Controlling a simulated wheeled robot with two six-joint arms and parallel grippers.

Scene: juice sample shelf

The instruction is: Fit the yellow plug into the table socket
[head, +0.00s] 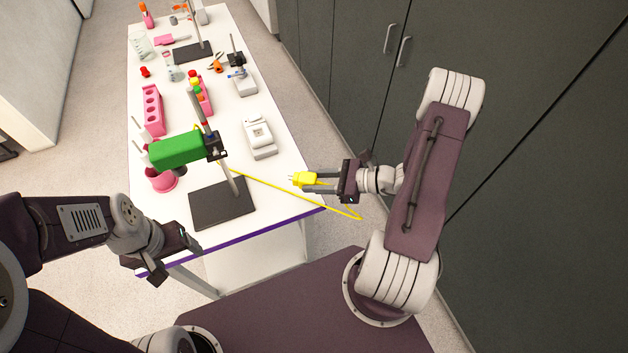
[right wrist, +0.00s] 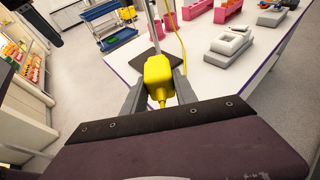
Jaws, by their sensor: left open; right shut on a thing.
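In the right wrist view the plug (right wrist: 158,75) sits between the two grey fingers. A yellow cable (head: 270,185) runs from the plug side back across the table. A white and grey box (head: 258,138) on the table's right side may be the table socket; its openings are too small to make out. The plug is apart from it. My left gripper (head: 172,262) is open at the table's near left corner, apart from the objects.
A stand with a dark base (head: 222,202) and a green block (head: 178,151) occupies the table's near end. Pink racks (head: 153,110) and a pink cup (head: 162,180) stand left. Dark cabinets (head: 345,60) line the right. Bare white table (head: 285,165) shows near the box.

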